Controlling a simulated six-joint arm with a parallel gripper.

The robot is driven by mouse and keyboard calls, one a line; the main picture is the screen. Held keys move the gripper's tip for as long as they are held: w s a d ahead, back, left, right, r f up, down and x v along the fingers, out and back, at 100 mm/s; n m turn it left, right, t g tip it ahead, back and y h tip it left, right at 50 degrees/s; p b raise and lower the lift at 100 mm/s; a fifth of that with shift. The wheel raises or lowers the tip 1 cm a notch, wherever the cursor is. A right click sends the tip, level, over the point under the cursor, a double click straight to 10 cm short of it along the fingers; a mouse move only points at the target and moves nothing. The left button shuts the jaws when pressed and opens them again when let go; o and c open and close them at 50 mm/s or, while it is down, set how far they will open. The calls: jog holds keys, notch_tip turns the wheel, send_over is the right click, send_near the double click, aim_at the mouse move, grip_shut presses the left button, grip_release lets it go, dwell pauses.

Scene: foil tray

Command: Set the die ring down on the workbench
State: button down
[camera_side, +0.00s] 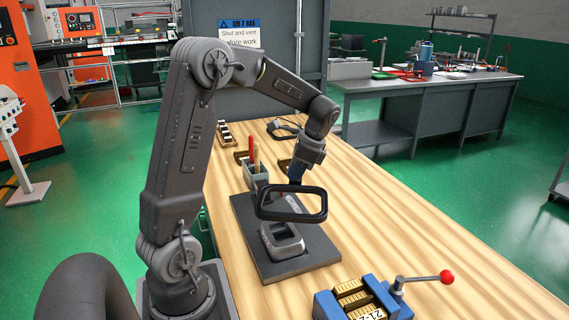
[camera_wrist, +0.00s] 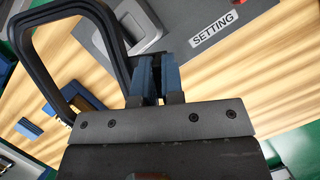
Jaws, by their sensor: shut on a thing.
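The die ring (camera_side: 292,216) is a dark rounded-rectangular frame. My gripper (camera_side: 297,180) is shut on one side of it and holds it in the air, roughly level, above the grey setting plate (camera_side: 318,255). In the wrist view the blue fingers of my gripper (camera_wrist: 155,78) meet the ring's edge, and the ring (camera_wrist: 42,68) extends to the upper left. The wooden workbench (camera_side: 420,240) lies below and to the right. A grey metal block with an opening (camera_side: 282,242) sits on the plate, partly behind the ring in the side view.
A blue vise-like fixture (camera_side: 328,304) with brass pieces and a red-knobbed lever (camera_side: 446,277) stands at the near end. A grey holder (camera_side: 255,178) with upright tools stands behind the plate. Bare bench lies right of the plate.

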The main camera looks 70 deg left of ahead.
jog(key=w+d+f+n+t+h, duration=0.25)
jog(key=w+f+n, duration=0.2)
jog(key=n, duration=0.75)
jog(key=w+d+f+n+t+h, duration=0.25)
jog(key=w+n+h, duration=0.2)
jog(key=n, duration=0.75)
jog(key=shift+g+y, duration=0.3)
jog(key=shift+g, duration=0.2)
jog(key=shift+a+f, duration=0.2)
jog(key=shift+f, duration=2)
jog(key=shift+a+f, duration=0.2)
jog(key=shift+f, duration=2)
jog(key=c, duration=1.5)
grip_release()
jog(key=shift+r, duration=0.1)
jog(key=shift+r, duration=2.15)
jog(key=shift+o, duration=0.5)
jog(key=o, duration=0.5)
